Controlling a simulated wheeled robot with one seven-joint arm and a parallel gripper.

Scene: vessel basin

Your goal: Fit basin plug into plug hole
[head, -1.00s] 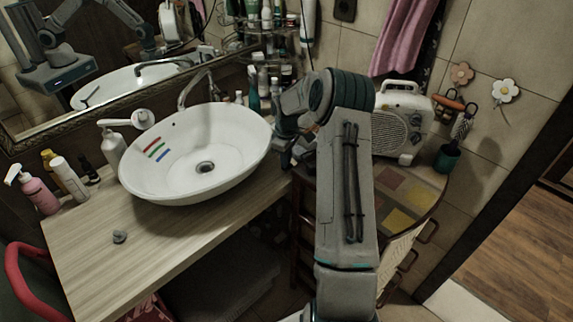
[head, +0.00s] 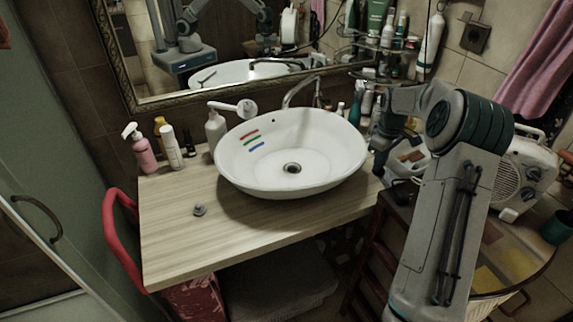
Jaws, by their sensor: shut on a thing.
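The white oval basin (head: 330,180) stands on the wooden counter, with three coloured stripes inside. Its round plug hole (head: 292,168) shows at the bottom, with a dark centre and no plug visible in it. A small grey round piece with a raised knob, which looks like the basin plug (head: 199,210), lies on the counter left of the basin. My gripper (head: 378,170) is at the basin's right side, pointing down near the counter's right end. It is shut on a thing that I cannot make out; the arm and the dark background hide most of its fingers.
Bottles (head: 143,150) and a white pump dispenser (head: 215,130) stand behind and left. The tap (head: 300,90) is behind the basin. A white heater (head: 525,175) stands at right. A red chair frame (head: 118,235) is at the counter's left end. The counter's front left (head: 170,250) is clear.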

